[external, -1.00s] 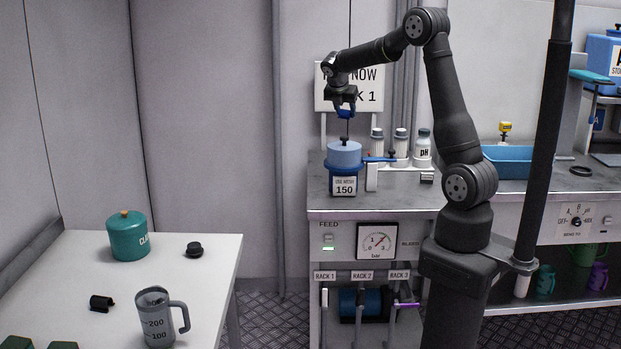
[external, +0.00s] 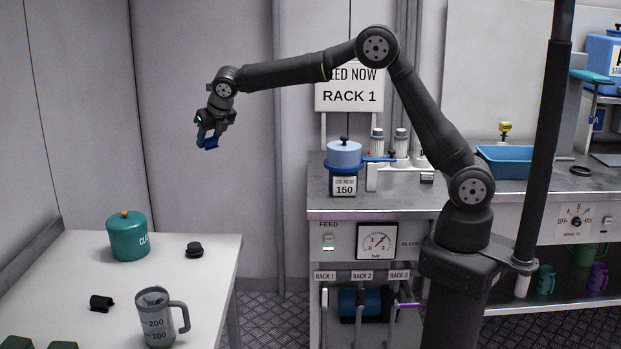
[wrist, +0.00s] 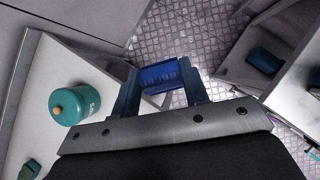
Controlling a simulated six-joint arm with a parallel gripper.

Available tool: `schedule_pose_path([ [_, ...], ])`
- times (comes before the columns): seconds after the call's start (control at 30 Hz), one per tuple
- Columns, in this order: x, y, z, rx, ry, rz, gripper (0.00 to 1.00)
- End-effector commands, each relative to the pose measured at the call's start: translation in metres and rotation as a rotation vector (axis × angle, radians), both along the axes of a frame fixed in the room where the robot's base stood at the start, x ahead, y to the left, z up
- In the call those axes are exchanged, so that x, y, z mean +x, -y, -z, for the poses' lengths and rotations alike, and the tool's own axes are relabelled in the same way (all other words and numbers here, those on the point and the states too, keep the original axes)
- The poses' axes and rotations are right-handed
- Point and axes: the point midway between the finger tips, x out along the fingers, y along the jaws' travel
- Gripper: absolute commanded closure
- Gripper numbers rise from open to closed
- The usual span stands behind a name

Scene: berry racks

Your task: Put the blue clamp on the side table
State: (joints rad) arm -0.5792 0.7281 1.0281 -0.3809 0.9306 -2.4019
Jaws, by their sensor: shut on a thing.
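The blue clamp (external: 210,144) is held in the fingers of my gripper (external: 210,135), high in the air in the external view. In the wrist view the blue clamp (wrist: 166,74) sits between the two fingertips. The gripper is shut on it. The white side table (external: 215,262) stands at the lower left. My gripper is above and behind the table's right end. The side table (wrist: 50,135) also shows at the left of the wrist view, with floor beneath the clamp.
On the table stand a teal canister (external: 128,240), a black knob-like cap (external: 194,250), a small black cylinder (external: 101,303) and a grey measuring jug (external: 160,318). Green blocks lie at its front-left.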

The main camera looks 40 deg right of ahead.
Motion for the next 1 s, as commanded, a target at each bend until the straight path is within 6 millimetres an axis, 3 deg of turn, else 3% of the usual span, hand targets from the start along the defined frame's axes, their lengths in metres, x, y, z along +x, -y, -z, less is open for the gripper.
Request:
schedule_pose_path([
  [0.03,-0.010,-0.029,0.000,0.000,0.001,-0.059,0.83],
  [0.2,-0.046,-0.115,0.000,0.000,0.000,-0.250,0.83],
  [0.4,-0.090,-0.192,0.000,0.000,0.000,-0.428,0.84],
  [0.6,-0.122,-0.236,-0.001,0.001,0.000,-0.536,0.84],
  [0.8,-0.146,-0.266,-0.001,-0.001,0.000,-0.613,0.84],
  [1.0,-0.144,-0.262,0.045,-0.004,-0.005,-0.605,0.84],
])
